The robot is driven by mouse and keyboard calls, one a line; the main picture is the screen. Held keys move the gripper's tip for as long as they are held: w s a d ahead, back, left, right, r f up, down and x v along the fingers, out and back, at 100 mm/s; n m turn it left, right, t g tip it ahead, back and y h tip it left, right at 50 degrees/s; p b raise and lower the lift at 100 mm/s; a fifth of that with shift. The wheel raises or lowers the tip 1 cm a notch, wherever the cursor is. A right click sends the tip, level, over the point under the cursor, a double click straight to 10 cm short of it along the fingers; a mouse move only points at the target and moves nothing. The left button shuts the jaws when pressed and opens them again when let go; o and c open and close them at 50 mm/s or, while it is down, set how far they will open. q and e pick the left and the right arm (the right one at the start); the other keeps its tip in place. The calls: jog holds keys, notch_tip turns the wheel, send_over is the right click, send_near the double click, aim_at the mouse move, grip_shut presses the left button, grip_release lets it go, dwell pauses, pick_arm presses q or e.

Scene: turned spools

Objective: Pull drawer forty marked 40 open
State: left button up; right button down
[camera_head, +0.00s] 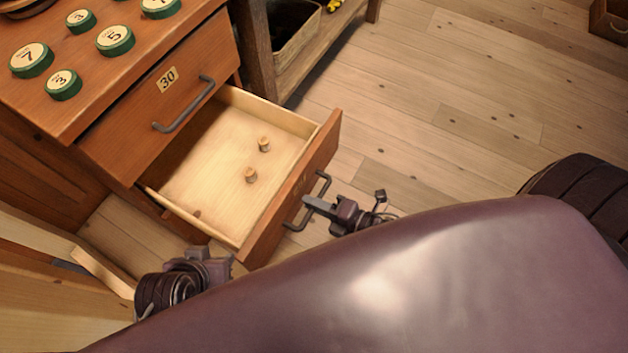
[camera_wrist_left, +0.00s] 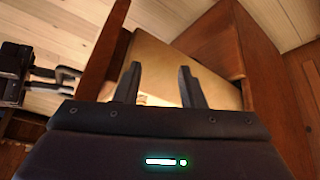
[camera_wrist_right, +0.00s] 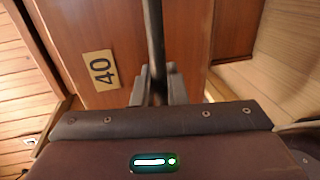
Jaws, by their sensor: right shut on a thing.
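Drawer 40 is pulled out of the wooden cabinet, its front (camera_head: 322,150) well clear of the body and its pale floor (camera_head: 215,160) in sight. In the right wrist view its front carries the label 40 (camera_wrist_right: 100,70). My right gripper (camera_head: 311,203) is shut on the drawer's dark bar handle (camera_head: 323,186); the handle (camera_wrist_right: 154,40) also runs between its fingers in the right wrist view. My left gripper (camera_wrist_left: 160,88) is open and empty, low by the near side of the drawer; its fingers are mostly hidden in the head view.
Small wooden spools (camera_head: 264,145) stand in the drawer. Drawer 30 (camera_head: 168,79), above, is shut or nearly so. Green-rimmed numbered discs (camera_head: 115,40) lie on the cabinet top. A shelf with a basket (camera_head: 297,35) stands behind.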

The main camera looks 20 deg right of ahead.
jog(key=shift+d+f, duration=0.1)
pick_arm(q)
jog(key=shift+d, duration=0.1)
pick_arm(e)
jog(key=c, duration=1.6)
grip_release()
pick_arm(q)
jog(key=shift+r, duration=0.1)
pick_arm(e)
jog(key=shift+o, duration=0.2)
